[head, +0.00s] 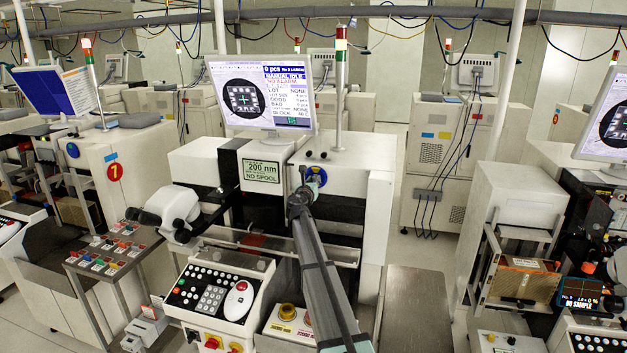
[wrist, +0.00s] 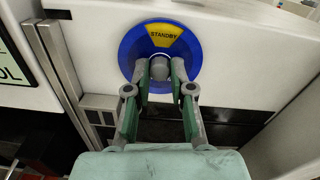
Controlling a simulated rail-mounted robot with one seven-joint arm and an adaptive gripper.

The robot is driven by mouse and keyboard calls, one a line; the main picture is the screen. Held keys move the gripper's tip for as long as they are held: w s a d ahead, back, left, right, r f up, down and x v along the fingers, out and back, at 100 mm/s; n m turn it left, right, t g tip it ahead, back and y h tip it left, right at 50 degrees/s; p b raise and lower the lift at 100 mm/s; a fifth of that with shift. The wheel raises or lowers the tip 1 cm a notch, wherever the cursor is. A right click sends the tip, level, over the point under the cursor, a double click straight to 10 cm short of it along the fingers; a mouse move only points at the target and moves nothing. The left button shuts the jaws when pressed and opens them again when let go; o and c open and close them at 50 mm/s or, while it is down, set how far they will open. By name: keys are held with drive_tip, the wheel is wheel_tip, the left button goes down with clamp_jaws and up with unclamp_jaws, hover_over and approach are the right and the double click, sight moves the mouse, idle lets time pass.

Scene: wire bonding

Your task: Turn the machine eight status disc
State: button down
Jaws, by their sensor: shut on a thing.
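The blue status disc (wrist: 133,49) is on the white front panel of the machine in the wrist view. A yellow sector at its top reads "STANDBY". A grey round knob (wrist: 159,70) stands at its centre. My gripper (wrist: 161,76) is shut on this knob, one finger on each side. In the head view the disc (head: 318,174) shows as a small blue patch at the machine's upper right, partly hidden by my arm. My gripper (head: 299,200) reaches it there. The machine's number does not show.
A monitor (head: 262,92) and a signal tower (head: 340,85) stand on top of the machine. A "200 nm NO SPOOL" sign (head: 262,171) is left of the disc. A microscope head (head: 172,205) and keypad console (head: 217,290) stand in front.

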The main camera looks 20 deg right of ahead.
idle(0.4)
drive_tip(key=c, duration=1)
unclamp_jaws()
drive_tip(key=v, duration=1.2)
